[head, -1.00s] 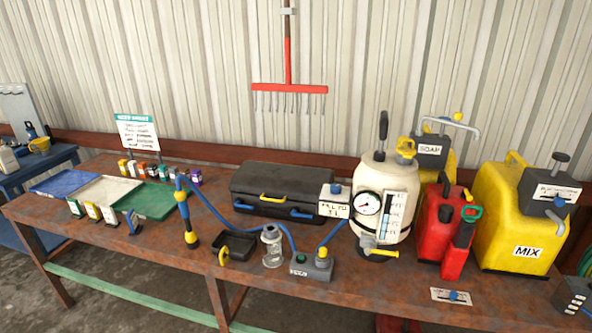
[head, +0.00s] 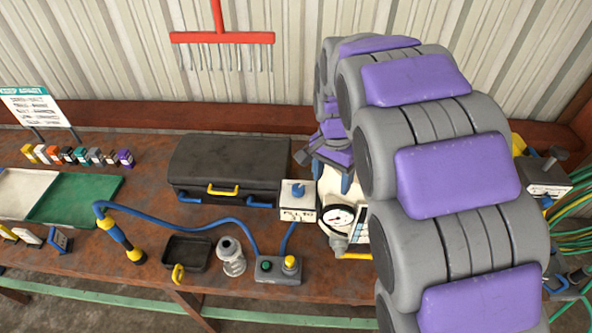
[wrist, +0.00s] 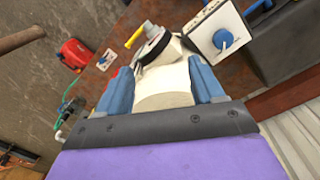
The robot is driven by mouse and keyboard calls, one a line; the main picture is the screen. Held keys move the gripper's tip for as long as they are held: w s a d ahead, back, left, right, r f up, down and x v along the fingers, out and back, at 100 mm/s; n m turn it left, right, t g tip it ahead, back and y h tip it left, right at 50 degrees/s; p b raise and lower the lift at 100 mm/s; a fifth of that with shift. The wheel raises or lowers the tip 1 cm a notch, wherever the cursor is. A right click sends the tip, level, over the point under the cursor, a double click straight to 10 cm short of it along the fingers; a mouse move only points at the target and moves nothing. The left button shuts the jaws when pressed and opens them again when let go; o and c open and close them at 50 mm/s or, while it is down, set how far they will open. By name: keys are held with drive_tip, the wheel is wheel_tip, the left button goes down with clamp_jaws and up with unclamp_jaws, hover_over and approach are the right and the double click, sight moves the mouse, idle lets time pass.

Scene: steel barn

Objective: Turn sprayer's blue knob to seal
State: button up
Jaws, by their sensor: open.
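The sprayer is a cream tank with a round gauge (head: 338,216), and it stands right of the black case. My arm hides much of it in the head view. A white box with a blue knob (head: 298,190) stands just left of the tank. This blue knob also shows in the wrist view (wrist: 223,39), to the right of my fingers. My gripper (wrist: 160,88) is open, with its blue fingers apart and the cream tank (wrist: 165,98) showing between them. In the head view my gripper (head: 324,166) is over the tank's top. I cannot tell whether the fingers touch it.
The black case (head: 215,165) lies behind the white box. A blue hose (head: 190,222) runs across the rusty table to a grey switch box (head: 279,268). A black tray (head: 187,252) and a glass jar (head: 232,256) stand near the front edge. My arm covers the right side.

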drive_tip(key=r+m+p, duration=0.2)
drive_tip(key=p, duration=0.3)
hover_over(299, 187)
wheel_tip(299, 187, down, 17)
drive_tip(key=p, duration=0.2)
drive_tip(key=shift+d+r+p, duration=0.15)
drive_tip(key=shift+p, duration=0.25)
drive_tip(key=shift+a+f, duration=0.4)
drive_tip(key=shift+f, duration=0.3)
drive_tip(key=shift+d, duration=0.15)
drive_tip(key=shift+c, duration=0.2)
drive_tip(key=shift+d, duration=0.2)
drive_tip(key=shift+c, duration=1.4)
drive_tip(key=c, duration=0.7)
